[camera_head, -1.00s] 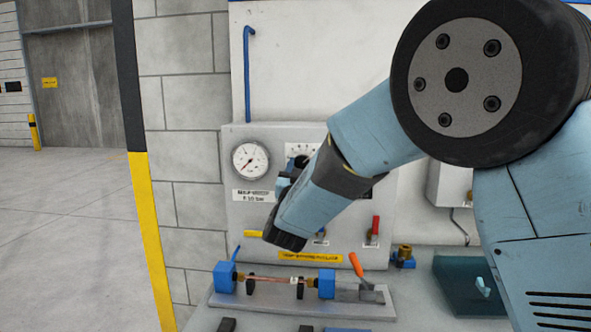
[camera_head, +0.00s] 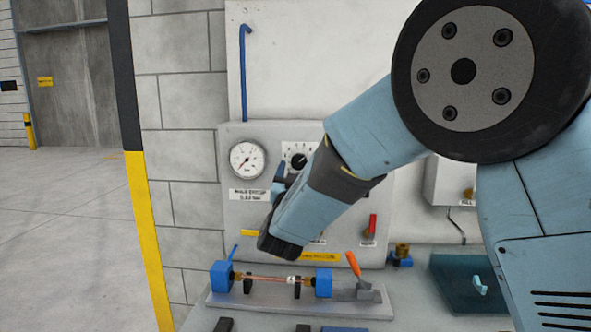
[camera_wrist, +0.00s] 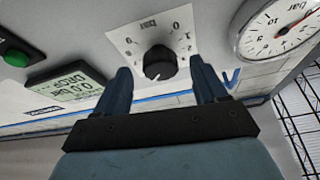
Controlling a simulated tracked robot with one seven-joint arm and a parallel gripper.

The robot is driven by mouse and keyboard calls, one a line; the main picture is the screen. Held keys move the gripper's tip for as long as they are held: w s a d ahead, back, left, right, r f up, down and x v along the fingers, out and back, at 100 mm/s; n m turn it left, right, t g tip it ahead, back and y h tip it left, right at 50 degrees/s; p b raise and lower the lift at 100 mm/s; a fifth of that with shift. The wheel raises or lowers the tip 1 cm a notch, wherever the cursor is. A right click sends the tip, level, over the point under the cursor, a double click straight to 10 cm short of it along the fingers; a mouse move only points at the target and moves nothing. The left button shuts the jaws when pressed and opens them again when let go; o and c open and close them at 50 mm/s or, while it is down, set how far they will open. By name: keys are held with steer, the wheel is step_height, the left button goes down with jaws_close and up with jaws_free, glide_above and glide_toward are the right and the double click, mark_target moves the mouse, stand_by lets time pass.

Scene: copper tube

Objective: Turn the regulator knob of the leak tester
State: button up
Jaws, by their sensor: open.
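The regulator knob (camera_wrist: 160,64) is a round black knob on a white square dial plate (camera_wrist: 178,35) marked "bar". In the wrist view it stands between the two blue fingers of my gripper (camera_wrist: 160,74), which are spread apart. Gaps show on both sides of the knob, so neither finger visibly touches it. In the head view the knob (camera_head: 299,160) shows just above my gripper (camera_head: 282,177), on the front of the grey leak tester (camera_head: 235,211). My wrist and forearm hide part of the panel there.
A round pressure gauge (camera_head: 247,160) sits left of the knob. The wrist view shows a digital display (camera_wrist: 68,88) and a green button (camera_wrist: 14,52). Below the tester, a fixture (camera_head: 222,276) holds a copper tube (camera_head: 265,279), with an orange-handled lever (camera_head: 353,264) beside it.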

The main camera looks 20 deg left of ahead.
steer(key=v, duration=1.1)
steer(key=shift+s, duration=0.3)
steer(key=shift+d+f, duration=0.1)
steer(key=shift+d, duration=0.05)
steer(key=w+d+r+g+y, duration=0.1)
steer(key=w+d+r+g, duration=0.3)
steer(key=w+d, duration=0.4)
steer(key=w+d+r+n+g, duration=0.15)
steer(key=d+g, duration=0.25)
steer(key=d, duration=1)
steer(key=s+d+f+m+g+h, duration=0.1)
steer(key=s+d+f+g+h, duration=0.2)
steer(key=s+d, duration=0.8)
steer(key=s+d+f+m+g+h, duration=0.1)
steer(key=s+d+f+g+h, duration=0.2)
steer(key=s+d, duration=0.9)
steer(key=d+g, duration=0.2)
steer(key=d, duration=0.3)
steer(key=shift+s+d+m, duration=0.3)
steer(key=shift+d+m, duration=0.05)
steer(key=shift+d, duration=0.05)
steer(key=shift+f, duration=0.1)
steer(key=shift+c, duration=0.2)
